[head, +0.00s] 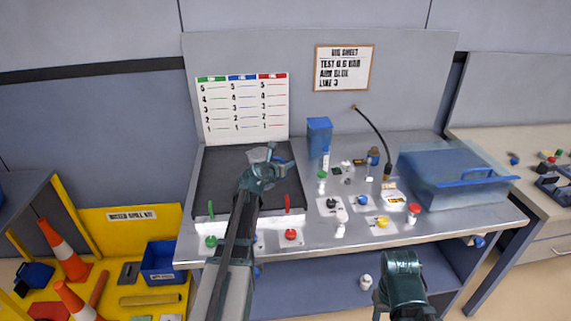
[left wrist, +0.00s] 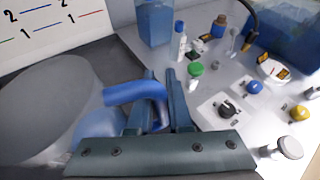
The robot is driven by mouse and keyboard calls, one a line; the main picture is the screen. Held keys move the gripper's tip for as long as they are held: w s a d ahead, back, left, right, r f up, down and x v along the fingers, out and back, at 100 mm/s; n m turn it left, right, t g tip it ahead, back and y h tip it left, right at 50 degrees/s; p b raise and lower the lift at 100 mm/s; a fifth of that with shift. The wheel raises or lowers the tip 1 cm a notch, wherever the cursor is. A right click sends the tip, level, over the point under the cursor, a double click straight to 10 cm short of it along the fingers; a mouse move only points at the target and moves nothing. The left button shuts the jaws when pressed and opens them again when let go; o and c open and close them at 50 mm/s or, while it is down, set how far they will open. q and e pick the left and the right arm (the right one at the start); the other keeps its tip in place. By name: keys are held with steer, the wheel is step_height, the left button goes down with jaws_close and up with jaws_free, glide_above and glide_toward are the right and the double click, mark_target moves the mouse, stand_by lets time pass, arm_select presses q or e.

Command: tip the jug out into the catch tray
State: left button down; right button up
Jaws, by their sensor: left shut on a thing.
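The jug (head: 260,154) is a translucent grey vessel with a blue handle, over the dark panel at the back left of the bench. In the left wrist view the jug's grey body (left wrist: 45,105) fills the left side, its round face toward the camera. My left gripper (head: 264,172) is shut on the blue handle, which also shows between the fingers (left wrist: 161,90). A translucent blue tray (head: 430,196), probably the catch tray, stands at the bench's right end, well apart from the jug. My right gripper (head: 402,268) is low at the front edge; its fingers are not clear.
Between jug and tray stand a blue container (head: 319,137), small bottles, coloured knobs and a dark hose (head: 375,135). A green (head: 211,212) and a red lever (head: 287,204) stand at the dark panel's front. A white chart (head: 243,108) is behind it.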

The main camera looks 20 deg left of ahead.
arm_select(q)
steer(key=shift+w+d+r+n, duration=0.1)
steer(key=shift+d+n, duration=0.15)
steer(key=shift+n, duration=0.35)
steer(key=shift+h, duration=0.3)
steer(key=shift+r+n+t+h+b, duration=0.35)
steer(key=shift+n+t+h+b, duration=0.25)
steer(key=shift+n, duration=0.4)
steer(key=shift+r, duration=0.15)
steer(key=shift+a+r+n+t+h+p, duration=0.2)
steer(key=shift+r+n+p, duration=0.25)
steer(key=shift+r, duration=0.35)
steer(key=shift+a+r+n+t+h+p, duration=0.1)
steer(key=shift+a+r+n+h+p, duration=0.15)
steer(key=shift+r+n, duration=0.4)
steer(key=shift+d+r, duration=0.1)
steer(key=shift+r, duration=0.1)
